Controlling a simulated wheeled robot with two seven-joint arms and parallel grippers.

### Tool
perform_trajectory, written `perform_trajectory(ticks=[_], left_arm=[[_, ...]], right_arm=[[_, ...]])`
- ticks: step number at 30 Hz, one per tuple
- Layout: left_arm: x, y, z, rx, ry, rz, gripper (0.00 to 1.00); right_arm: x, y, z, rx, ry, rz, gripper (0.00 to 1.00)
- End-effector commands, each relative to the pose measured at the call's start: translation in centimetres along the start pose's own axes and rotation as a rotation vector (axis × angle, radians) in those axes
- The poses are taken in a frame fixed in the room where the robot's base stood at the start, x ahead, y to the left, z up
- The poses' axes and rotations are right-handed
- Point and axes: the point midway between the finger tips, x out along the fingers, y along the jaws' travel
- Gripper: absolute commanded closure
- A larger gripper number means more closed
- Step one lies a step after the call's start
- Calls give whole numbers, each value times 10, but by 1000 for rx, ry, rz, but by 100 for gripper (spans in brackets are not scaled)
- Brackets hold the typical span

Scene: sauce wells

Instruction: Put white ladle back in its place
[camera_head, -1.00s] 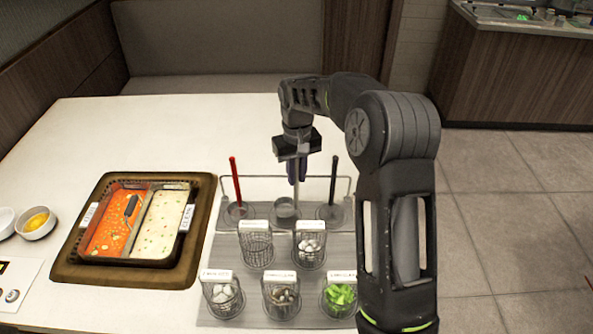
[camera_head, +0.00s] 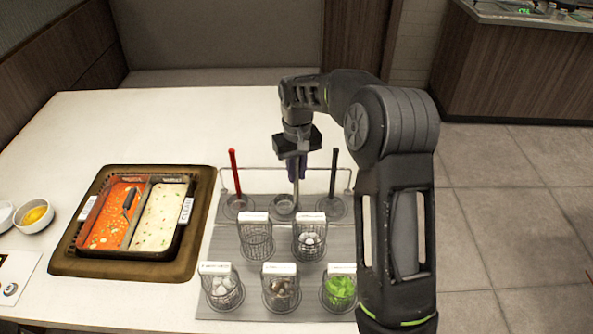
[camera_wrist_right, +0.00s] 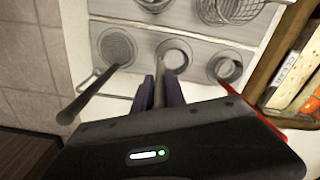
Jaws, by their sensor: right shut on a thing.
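My right gripper (camera_head: 297,168) is shut on the pale handle of the white ladle (camera_head: 296,188), above the middle well (camera_head: 284,207) of the rack. The ladle is about upright, and its lower end is at the middle well's opening; how deep it sits is hard to tell. The right wrist view shows the gripper (camera_wrist_right: 160,92) around the handle (camera_wrist_right: 163,68), which runs to the middle round opening (camera_wrist_right: 174,50). A red ladle (camera_head: 235,174) stands in the left well and a black ladle (camera_head: 333,174) in the right well. My left gripper is not in view.
A thin wire rail (camera_head: 262,168) runs behind the wells. Wire baskets with labels, such as the one with green pieces (camera_head: 340,290), stand in front. A divided soup pot (camera_head: 158,252) is at left on a brown tray (camera_head: 75,268), near small bowls (camera_head: 34,217).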

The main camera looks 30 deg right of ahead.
Motion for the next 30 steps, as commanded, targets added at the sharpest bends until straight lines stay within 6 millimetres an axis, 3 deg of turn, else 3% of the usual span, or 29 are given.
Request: perform_trajectory(ticks=[11, 12, 21, 26, 30], left_arm=[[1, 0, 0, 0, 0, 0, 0], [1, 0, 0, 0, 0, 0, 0], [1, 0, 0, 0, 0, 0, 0], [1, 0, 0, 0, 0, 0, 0], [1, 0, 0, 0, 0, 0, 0]], right_arm=[[3, 0, 0, 0, -1, 0, 100], [3, 0, 0, 0, -1, 0, 83], [2, 0, 0, 0, 0, 0, 58], [2, 0, 0, 0, 0, 0, 58], [2, 0, 0, 0, 0, 0, 48]])
